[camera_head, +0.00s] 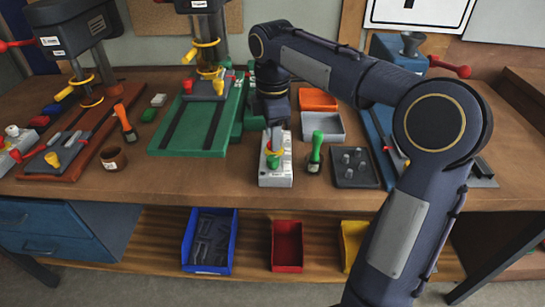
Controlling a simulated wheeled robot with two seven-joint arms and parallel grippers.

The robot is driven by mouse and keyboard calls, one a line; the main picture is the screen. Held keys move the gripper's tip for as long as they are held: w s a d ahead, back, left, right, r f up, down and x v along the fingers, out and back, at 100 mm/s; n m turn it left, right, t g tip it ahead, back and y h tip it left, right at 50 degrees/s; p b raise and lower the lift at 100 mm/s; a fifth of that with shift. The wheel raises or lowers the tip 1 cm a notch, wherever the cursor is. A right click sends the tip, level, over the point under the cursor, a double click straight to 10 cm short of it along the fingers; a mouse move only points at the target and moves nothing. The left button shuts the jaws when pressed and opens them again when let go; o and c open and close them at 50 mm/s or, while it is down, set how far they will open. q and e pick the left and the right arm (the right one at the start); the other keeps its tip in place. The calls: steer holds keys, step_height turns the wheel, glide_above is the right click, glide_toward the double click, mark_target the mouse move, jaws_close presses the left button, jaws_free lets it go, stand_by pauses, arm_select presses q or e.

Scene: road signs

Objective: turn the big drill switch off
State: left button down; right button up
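A grey-white switch box (276,176) stands near the front edge of the table, with a green part and a red part on its top. My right arm reaches over the table and its gripper (274,133) points down at the top of this box. The fingertips are small and partly hidden, so touch and opening are unclear. A drill press with a green base (196,128) stands behind and left of the box. Another drill press (66,32) with a red-brown base stands at the far left. Which drill the box belongs to is not clear. My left gripper is not in view.
A green-handled tool (315,152) and a dark pegged block (355,168) stand close right of the box. Orange (318,98) and grey (323,126) trays lie behind. A brown cup (113,158) stands left. Blue (210,241) and red (286,246) bins sit below.

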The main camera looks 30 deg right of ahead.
mark_target(273, 158)
step_height(273, 158, down, 6)
steer(key=shift+f+b, duration=0.25)
steer(key=shift+b, duration=0.15)
steer(key=c, duration=0.7)
